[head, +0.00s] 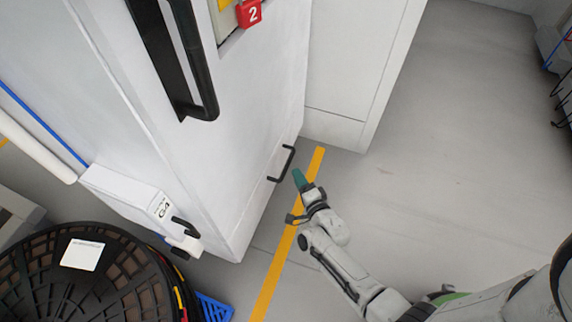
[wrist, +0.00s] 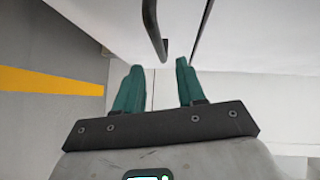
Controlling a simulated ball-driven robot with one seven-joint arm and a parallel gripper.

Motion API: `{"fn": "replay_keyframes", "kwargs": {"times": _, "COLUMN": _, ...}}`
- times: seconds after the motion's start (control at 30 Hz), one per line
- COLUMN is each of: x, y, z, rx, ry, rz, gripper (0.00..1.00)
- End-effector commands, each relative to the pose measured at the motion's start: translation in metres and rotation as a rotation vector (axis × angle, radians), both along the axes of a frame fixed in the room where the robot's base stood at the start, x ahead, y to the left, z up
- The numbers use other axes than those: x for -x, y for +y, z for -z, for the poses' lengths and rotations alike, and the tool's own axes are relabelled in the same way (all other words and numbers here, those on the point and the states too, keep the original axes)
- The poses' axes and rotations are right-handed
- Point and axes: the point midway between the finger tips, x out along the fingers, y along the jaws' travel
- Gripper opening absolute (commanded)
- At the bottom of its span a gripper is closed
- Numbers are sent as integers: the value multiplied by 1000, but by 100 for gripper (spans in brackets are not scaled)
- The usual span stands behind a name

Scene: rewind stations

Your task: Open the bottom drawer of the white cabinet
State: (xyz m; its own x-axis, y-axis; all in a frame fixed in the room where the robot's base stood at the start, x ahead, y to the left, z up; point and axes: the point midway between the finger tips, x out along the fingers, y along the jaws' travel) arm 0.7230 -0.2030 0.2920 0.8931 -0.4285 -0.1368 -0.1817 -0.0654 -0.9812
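The white cabinet (head: 225,130) stands left of centre in the head view, seen from above at a tilt. A black bar handle (head: 290,160) sits low on its front, on what looks like the bottom drawer. My gripper (head: 298,173) is just in front and to the right of this handle, with teal fingers. In the wrist view, my gripper (wrist: 158,66) has its two fingers apart with nothing between them. The black handle (wrist: 152,25) is just beyond the fingertips, roughly in line with the gap. I cannot tell the exact distance to it.
A larger black handle (head: 205,95) and a red tag marked 2 (head: 249,13) are higher on the cabinet. A yellow floor line (head: 272,275) passes under my gripper. A black reel (head: 85,275) stands at lower left. The grey floor (head: 450,150) at right is clear.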

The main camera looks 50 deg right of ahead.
Motion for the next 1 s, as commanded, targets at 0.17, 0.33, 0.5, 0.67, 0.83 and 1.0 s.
{"fn": "replay_keyframes", "kwargs": {"times": 0.17, "x": -31, "y": -15, "z": 7, "rx": 1, "ry": -1, "rz": 1, "gripper": 39}}
{"fn": "replay_keyframes", "kwargs": {"times": 0.33, "x": -56, "y": -28, "z": 11, "rx": 1, "ry": -1, "rz": 2, "gripper": 39}}
{"fn": "replay_keyframes", "kwargs": {"times": 0.5, "x": -72, "y": -34, "z": 12, "rx": 2, "ry": 1, "rz": -1, "gripper": 39}}
{"fn": "replay_keyframes", "kwargs": {"times": 0.67, "x": -77, "y": -37, "z": 13, "rx": 1, "ry": 3, "rz": -1, "gripper": 39}}
{"fn": "replay_keyframes", "kwargs": {"times": 0.83, "x": -77, "y": -37, "z": 12, "rx": 1, "ry": 3, "rz": -1, "gripper": 39}}
{"fn": "replay_keyframes", "kwargs": {"times": 1.0, "x": -77, "y": -37, "z": 12, "rx": 1, "ry": 3, "rz": -1, "gripper": 30}}
